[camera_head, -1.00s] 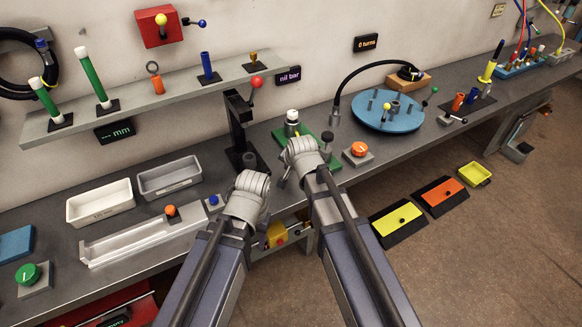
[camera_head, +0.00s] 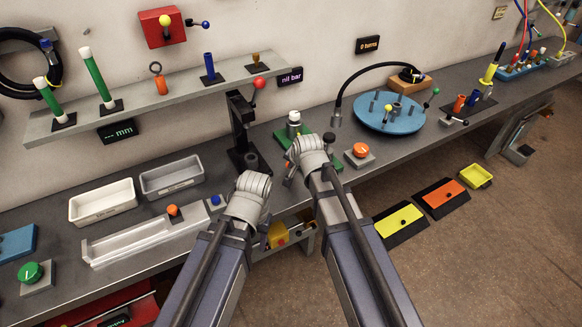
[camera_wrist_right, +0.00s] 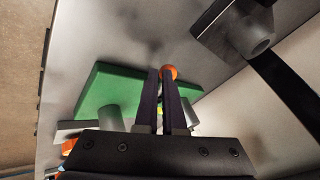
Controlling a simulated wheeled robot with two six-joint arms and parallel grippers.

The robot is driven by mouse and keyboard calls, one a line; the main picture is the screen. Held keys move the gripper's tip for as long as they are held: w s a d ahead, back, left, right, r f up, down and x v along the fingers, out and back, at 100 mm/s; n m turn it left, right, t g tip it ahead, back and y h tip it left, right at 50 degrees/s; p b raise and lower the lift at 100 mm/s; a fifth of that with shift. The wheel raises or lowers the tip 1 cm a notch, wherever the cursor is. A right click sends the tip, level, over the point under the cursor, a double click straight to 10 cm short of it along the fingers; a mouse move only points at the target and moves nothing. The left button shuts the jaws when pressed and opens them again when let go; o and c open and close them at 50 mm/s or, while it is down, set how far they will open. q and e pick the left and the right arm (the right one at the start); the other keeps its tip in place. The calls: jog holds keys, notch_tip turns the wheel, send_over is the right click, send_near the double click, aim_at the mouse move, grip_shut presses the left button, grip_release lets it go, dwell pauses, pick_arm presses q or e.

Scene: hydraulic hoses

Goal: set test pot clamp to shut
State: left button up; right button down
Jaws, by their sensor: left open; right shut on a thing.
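The test pot stand has a green base (camera_head: 281,137) with a pale, white-topped pot (camera_head: 293,125) on it, on the bench. My right wrist covers part of the base in the head view. The green base (camera_wrist_right: 108,90) also shows in the right wrist view, left of my right gripper (camera_wrist_right: 165,78). That gripper is shut on a small round orange knob (camera_wrist_right: 169,72) at its fingertips. The clamp's exact position is hidden. My left gripper (camera_head: 262,222) is open at the bench's front edge, mostly hidden by its own wrist.
A black post press with a red-knobbed lever (camera_head: 259,83) stands left of the pot stand. An orange button (camera_head: 360,150) sits to its right, with a blue turntable (camera_head: 388,116) beyond. White (camera_head: 103,202) and grey (camera_head: 172,177) trays lie at left.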

jog(key=shift+w+d, duration=0.25)
